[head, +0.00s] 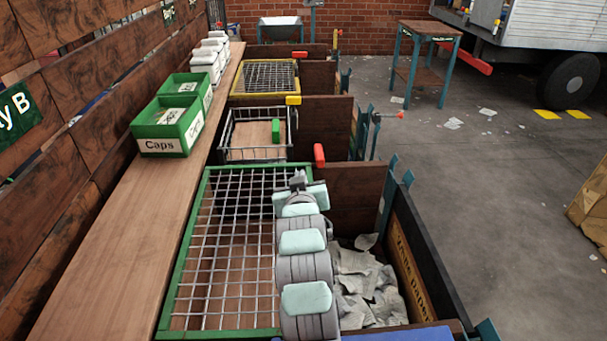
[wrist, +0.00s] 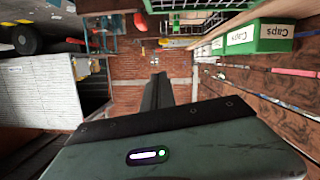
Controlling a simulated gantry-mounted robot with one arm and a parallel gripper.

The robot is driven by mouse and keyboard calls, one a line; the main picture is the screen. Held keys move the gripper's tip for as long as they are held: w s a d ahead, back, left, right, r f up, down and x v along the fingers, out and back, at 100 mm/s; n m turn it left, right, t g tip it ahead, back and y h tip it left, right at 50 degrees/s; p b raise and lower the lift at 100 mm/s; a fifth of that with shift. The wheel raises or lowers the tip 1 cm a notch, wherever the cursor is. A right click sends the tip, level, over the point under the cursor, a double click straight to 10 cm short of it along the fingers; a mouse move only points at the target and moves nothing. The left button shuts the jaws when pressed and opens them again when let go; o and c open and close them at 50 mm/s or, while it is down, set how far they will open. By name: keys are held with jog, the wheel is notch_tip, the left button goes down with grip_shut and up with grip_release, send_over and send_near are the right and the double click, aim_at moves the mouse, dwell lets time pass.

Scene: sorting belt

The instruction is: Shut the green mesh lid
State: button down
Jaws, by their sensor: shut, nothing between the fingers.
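The green mesh lid (head: 183,256) shows in the head view as a green frame with wire grid, along the bench side of the nearest bay. Its right edge is partly hidden by my arm, and I cannot tell its exact tilt. Scrap paper (head: 362,275) in the bay to its right lies uncovered. My gripper (head: 297,179) is at the lid's far right corner; whether it touches is unclear. In the wrist view my gripper (wrist: 157,78) has its dark fingers together with nothing between them. A green edge with mesh (wrist: 190,7) shows at the top there.
A red block (head: 319,155) stands by the lid's far right corner. Green Caps bins (head: 165,138) sit on the wooden bench (head: 95,255). A wire basket (head: 228,142) and a yellow-framed mesh (head: 236,93) lie beyond. The bay's dark right wall (head: 432,248) borders open floor.

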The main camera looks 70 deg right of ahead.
jog(key=shift+r, duration=0.1)
jog(key=s+a+r+p, duration=0.4)
jog(key=a+r+p, duration=0.2)
jog(key=p, duration=0.9)
jog(key=shift+v, duration=1.35)
jog(key=shift+w+f, duration=0.15)
jog(key=shift+f, duration=0.05)
